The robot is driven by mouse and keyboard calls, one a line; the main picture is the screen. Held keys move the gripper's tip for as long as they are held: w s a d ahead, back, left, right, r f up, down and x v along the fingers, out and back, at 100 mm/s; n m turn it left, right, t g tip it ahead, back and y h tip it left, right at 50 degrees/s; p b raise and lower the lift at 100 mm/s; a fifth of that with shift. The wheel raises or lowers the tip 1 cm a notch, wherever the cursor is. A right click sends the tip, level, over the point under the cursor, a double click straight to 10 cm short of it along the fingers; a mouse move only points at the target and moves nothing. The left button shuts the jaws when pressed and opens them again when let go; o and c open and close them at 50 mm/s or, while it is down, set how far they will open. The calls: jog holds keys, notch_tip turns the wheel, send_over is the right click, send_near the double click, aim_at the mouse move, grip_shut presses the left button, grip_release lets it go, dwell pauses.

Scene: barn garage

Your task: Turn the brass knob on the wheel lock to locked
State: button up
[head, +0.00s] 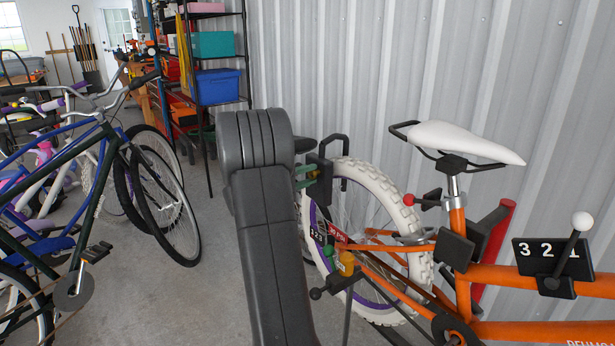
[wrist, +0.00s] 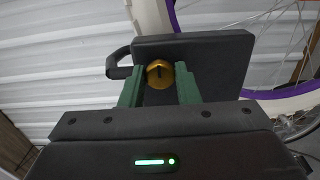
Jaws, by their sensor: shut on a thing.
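The wheel lock is a black box (head: 320,182) with a dark shackle, beside the white-tyred wheel (head: 388,200) of the orange bicycle. In the wrist view the lock's dark face (wrist: 222,62) fills the upper middle, with part of the shackle (wrist: 118,66) at its left. The round brass knob (wrist: 160,74) sits on that face, with a dark upright mark at its middle. My gripper (wrist: 161,82) has its green fingers on both sides of the knob, shut on it. In the head view the gripper (head: 305,177) meets the lock's left side; the knob is hidden there.
The orange bicycle (head: 540,331) with a white saddle (head: 468,142) stands at the right, against the corrugated metal wall (head: 330,70). Several bicycles stand at the left. A shelf rack with a blue bin (head: 218,86) is behind. Bare concrete floor (head: 205,290) lies left of my arm.

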jog(key=shift+n, duration=0.4)
jog(key=n+p, duration=0.1)
jog(key=n, duration=0.3)
jog(key=n+p, duration=0.3)
jog(key=n, duration=0.1)
jog(key=shift+r, duration=0.1)
jog(key=n+p, duration=0.3)
jog(key=n, duration=0.2)
jog(key=shift+n+p, duration=0.35)
jog(key=shift+n, duration=0.05)
jog(key=shift+n+p, duration=1.15)
jog(key=shift+n, duration=0.45)
jog(key=o, duration=1)
jog(key=shift+c, duration=0.2)
